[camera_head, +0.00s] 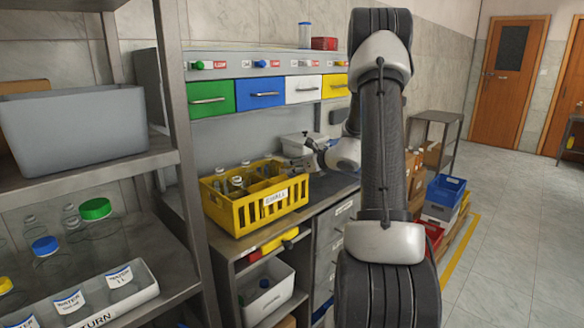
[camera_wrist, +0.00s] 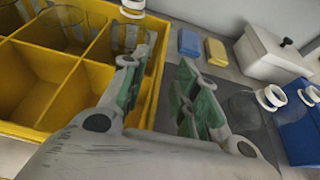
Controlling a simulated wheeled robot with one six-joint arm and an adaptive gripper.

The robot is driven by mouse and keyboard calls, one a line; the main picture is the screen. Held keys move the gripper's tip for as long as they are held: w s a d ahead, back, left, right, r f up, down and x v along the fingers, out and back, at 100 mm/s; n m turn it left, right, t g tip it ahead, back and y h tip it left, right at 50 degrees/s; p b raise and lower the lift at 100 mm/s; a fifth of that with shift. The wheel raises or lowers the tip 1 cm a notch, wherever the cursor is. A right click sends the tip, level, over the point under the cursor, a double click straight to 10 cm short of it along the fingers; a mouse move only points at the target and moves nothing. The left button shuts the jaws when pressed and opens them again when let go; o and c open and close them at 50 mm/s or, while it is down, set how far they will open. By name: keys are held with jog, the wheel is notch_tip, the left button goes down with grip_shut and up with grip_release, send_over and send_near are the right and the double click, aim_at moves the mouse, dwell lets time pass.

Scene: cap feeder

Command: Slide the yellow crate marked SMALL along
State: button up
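The yellow crate (camera_head: 240,215), marked SMALL on its front label, sits on the counter in the head view. Clear bottles (camera_head: 236,184) stand in some of its compartments. In the wrist view the crate (camera_wrist: 75,97) fills the left side, with empty compartments nearest me. My gripper (camera_head: 309,150) is at the crate's right end in the head view. In the wrist view my gripper (camera_wrist: 160,62) has its fingers apart, with the crate's right wall showing between them. The left finger overlaps a compartment and the right finger is over the counter. I cannot tell whether either touches the wall.
A grey counter (camera_head: 329,195) extends right of the crate. A white lidded box (camera_wrist: 273,55), blue and yellow blocks (camera_wrist: 190,42) and a blue container (camera_wrist: 300,132) with clear bottles are near my gripper. Coloured drawers (camera_head: 265,93) are behind; a shelf rack (camera_head: 180,130) stands left.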

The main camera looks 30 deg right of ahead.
jog(key=v, duration=1)
jog(key=shift+s, duration=0.15)
